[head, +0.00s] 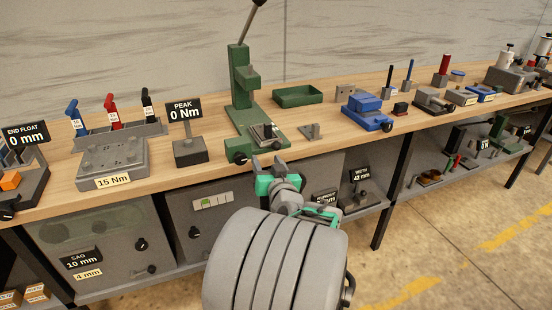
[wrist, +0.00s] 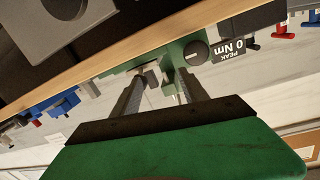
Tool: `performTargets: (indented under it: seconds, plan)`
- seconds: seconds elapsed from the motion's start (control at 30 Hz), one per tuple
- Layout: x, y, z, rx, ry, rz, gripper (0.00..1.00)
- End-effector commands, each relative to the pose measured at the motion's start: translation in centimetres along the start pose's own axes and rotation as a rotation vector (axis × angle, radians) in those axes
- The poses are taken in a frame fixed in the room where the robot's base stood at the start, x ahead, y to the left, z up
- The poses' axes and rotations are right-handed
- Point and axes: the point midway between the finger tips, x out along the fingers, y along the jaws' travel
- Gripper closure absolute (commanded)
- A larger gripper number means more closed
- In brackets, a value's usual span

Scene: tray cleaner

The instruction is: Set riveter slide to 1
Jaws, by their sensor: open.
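The green press-like machine (head: 242,88), which I take to be the riveter, stands on the bench in the middle of the head view, with a lever rising from its top. A small grey block (head: 264,131) sits on its base, and a black knob (head: 238,157) is on the base's front left. The knob also shows in the wrist view (wrist: 196,53). I cannot tell which part is the slide or read a setting. My gripper (head: 268,163) is open and empty in front of the base's front edge. The wrist view shows its two fingers apart (wrist: 161,87), pointing at the base.
A PEAK 0 Nm display (head: 187,112) stands left of the machine. A small grey bracket (head: 311,131), a green tray (head: 298,95) and a blue fixture (head: 366,108) are to the right. The shelf below holds grey boxes near my arm.

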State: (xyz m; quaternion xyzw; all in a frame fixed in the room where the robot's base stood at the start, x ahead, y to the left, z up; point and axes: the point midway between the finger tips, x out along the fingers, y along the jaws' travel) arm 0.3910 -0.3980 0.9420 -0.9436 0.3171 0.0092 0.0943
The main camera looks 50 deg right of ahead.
Motion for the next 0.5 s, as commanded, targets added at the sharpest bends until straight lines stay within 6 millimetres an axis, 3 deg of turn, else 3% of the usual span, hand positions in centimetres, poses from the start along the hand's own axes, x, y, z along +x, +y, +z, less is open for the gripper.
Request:
performTargets:
  seconds: [0.03,0.1,0.23,0.5]
  plan:
    - [-0.4,2.3,0.0,0.014,0.043,0.042,0.48]
    - [-0.6,3.7,-0.8,0.023,0.083,0.071,0.48]
    - [0.7,4.0,-1.4,0.024,0.094,0.074,0.48]
    - [5.7,4.3,-1.8,0.023,0.092,0.073,0.48]
